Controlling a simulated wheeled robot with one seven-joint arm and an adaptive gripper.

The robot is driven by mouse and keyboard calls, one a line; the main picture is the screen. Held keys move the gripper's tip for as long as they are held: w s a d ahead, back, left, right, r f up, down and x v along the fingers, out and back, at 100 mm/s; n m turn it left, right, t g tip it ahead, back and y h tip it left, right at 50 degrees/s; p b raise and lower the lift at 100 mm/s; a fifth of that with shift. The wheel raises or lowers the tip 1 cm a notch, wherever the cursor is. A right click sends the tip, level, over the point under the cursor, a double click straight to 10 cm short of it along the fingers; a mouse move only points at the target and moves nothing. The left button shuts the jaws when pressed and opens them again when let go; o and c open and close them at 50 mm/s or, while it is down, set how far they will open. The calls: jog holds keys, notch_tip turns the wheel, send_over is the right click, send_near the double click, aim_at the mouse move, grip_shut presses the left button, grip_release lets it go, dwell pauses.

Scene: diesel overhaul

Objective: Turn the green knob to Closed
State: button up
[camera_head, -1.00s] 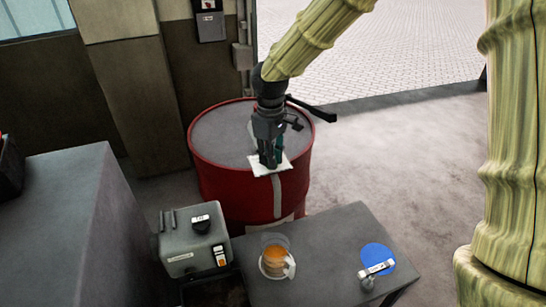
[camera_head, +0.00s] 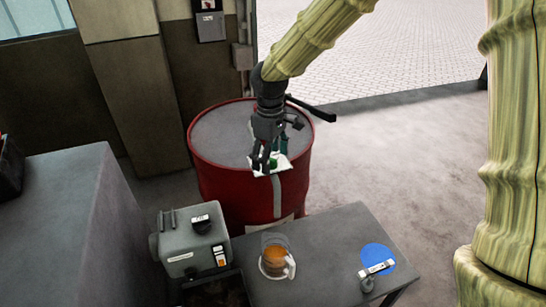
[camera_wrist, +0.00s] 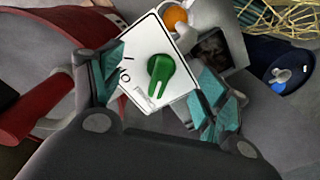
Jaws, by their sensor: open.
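The green knob (camera_wrist: 160,75) sits on a white label plate (camera_wrist: 142,42) in the wrist view. Its narrow end points toward the bottom of that picture, near small print I cannot read. Part of the dark lettering on the plate is visible, the rest is covered. My gripper (camera_wrist: 160,85) is open, with one teal-padded finger on each side of the knob and a gap to it on both sides. In the head view my gripper (camera_head: 269,163) stands over the plate on the red drum, and the green knob (camera_head: 273,163) shows between its fingers.
The red drum (camera_head: 225,190) stands behind a grey table (camera_head: 320,235) holding a jug of orange liquid (camera_head: 274,258) and a blue disc (camera_head: 378,257) with a small item. A grey box (camera_head: 190,243) with a black knob is at the left. Open floor lies to the right.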

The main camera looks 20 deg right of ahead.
jog(key=shift+r, duration=3.5)
